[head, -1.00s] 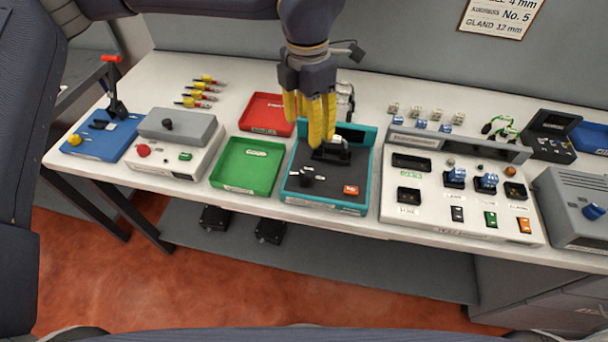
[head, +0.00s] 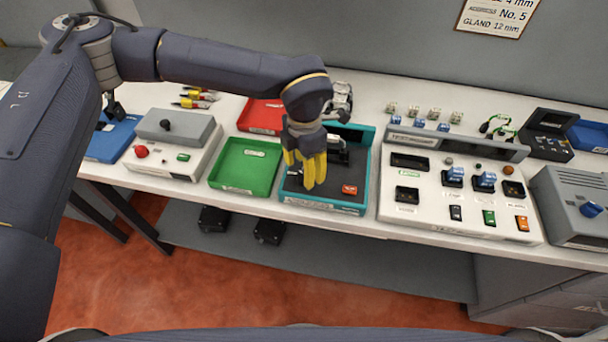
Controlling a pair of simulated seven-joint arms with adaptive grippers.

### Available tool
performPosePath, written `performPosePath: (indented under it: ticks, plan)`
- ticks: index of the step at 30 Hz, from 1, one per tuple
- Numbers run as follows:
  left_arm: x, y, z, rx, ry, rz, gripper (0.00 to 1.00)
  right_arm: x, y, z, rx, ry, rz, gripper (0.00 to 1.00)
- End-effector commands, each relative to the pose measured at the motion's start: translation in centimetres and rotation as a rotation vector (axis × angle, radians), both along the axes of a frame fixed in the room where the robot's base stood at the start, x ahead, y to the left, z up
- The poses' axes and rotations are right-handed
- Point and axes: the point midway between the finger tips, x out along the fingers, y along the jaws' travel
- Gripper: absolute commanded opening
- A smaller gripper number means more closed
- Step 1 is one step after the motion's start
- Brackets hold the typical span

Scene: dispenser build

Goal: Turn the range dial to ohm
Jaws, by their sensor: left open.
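My left gripper (head: 309,180) has yellow fingers and points down over the dark floor of the teal-rimmed station (head: 369,165). It is open, and I see nothing between its fingers. It hides part of the station, including the small parts on its left side. No dial marked with ohm can be read in the head view. A dark meter-like device (head: 545,146) with a screen stands at the back right, far from the gripper; its controls are too small to make out. A blue knob (head: 591,209) sits on the grey box at the right edge. My right gripper is not in view.
A green tray (head: 245,189) and a red tray (head: 262,116) lie left of the station. A white panel (head: 430,215) with switches stands to its right. An orange switch (head: 349,189) is close to the fingers. My left arm spans the table's left part.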

Motion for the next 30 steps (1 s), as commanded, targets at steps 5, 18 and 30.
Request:
performPosePath:
  ticks: [5, 18, 30]
  plan:
    - [0.0, 0.0, -2.0, -0.001, 0.001, 0.000, 0.53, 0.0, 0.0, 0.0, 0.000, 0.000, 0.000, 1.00]
    - [0.0, 0.0, -3.3, 0.000, 0.000, -0.001, 0.53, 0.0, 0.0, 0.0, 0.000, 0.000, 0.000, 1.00]
    - [0.0, 0.0, -3.2, -0.001, -0.001, -0.001, 0.25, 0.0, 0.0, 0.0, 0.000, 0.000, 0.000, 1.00]
